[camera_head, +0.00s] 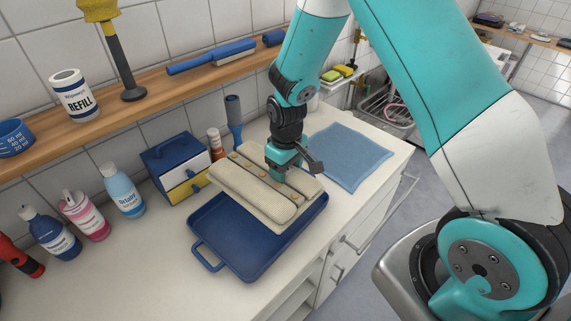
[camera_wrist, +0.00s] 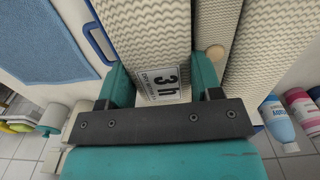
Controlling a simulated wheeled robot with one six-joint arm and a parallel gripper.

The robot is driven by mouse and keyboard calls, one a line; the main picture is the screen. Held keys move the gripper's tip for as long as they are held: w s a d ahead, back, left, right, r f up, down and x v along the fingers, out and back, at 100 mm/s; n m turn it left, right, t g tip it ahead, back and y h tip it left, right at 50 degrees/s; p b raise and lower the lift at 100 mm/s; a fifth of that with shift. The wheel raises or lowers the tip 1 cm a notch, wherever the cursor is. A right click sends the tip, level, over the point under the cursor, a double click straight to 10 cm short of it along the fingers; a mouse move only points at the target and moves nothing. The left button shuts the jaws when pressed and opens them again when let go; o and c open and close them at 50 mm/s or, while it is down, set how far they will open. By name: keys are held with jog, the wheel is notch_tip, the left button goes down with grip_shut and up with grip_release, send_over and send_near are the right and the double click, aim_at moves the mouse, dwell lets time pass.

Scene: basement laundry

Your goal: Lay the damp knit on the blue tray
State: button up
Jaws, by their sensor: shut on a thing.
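The damp knit (camera_head: 250,189) is a cream, folded, ribbed garment with a row of buttons. In the head view it is over the blue tray (camera_head: 208,250), covering much of the tray's far part; whether it touches the tray I cannot tell.
A blue cloth (camera_head: 350,155) lies on the counter to the right. A blue and yellow box (camera_head: 176,168) stands behind the tray. Several bottles, including a light blue one (camera_head: 122,190), stand at the left. A wooden shelf (camera_head: 150,92) runs above. The front left counter is clear.

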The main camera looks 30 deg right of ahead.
notch_tip(320, 180, down, 4)
jog(key=shift+f+b, duration=0.1)
jog(key=shift+b, duration=1.15)
jog(key=o, duration=1.3)
notch_tip(320, 180, up, 18)
jog(key=b, duration=0.3)
jog(key=shift+f, duration=0.2)
jog(key=shift+s+a, duration=0.1)
